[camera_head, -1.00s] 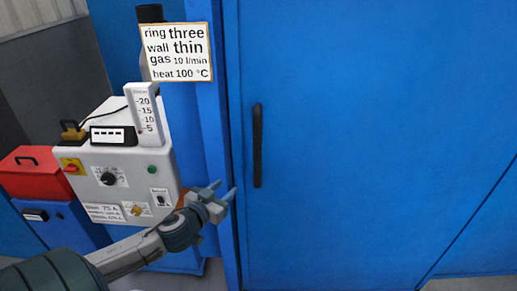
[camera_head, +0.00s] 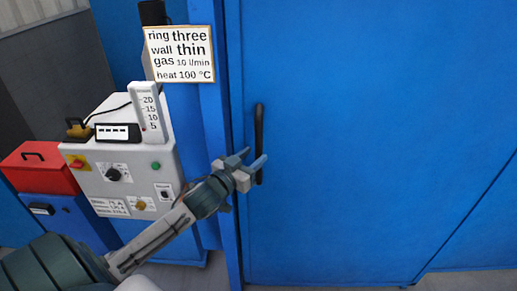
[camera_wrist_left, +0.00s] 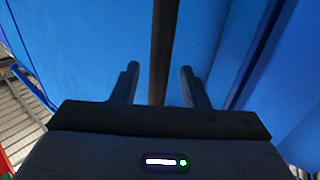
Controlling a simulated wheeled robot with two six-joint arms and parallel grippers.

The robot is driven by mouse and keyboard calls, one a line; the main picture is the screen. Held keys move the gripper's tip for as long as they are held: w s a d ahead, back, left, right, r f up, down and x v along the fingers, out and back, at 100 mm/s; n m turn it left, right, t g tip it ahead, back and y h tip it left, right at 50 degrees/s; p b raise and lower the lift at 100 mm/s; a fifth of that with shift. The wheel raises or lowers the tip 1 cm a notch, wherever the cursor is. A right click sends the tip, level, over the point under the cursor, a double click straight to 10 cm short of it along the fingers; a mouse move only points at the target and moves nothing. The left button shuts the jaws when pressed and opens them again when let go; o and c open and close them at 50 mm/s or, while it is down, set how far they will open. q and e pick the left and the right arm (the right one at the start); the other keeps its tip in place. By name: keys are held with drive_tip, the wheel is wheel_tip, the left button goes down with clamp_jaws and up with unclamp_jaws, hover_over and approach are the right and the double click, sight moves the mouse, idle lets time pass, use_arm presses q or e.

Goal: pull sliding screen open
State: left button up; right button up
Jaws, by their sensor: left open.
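The sliding screen (camera_head: 350,150) is a large blue panel filling the right of the head view. Its dark vertical handle (camera_head: 259,125) is near the panel's left edge. My left gripper (camera_head: 254,159) is open at the lower part of the handle. In the left wrist view the handle (camera_wrist_left: 163,50) runs upright between the two spread fingers of my left gripper (camera_wrist_left: 160,85), with a gap on each side. Whether the fingers reach past the bar is hard to tell. My right gripper is not in view.
A grey control box (camera_head: 125,170) with knobs and a gauge stands left of the screen. A red box (camera_head: 40,168) sits on a blue one (camera_head: 55,215) beside it. A sign (camera_head: 180,54) hangs on the blue post. The screen's front is otherwise clear.

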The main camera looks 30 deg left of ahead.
sight(256, 154)
use_arm(q)
drive_tip(key=shift+w+d+p, duration=0.1)
drive_tip(key=shift+w+p, duration=0.3)
drive_tip(key=shift+w, duration=1.25)
clamp_jaws()
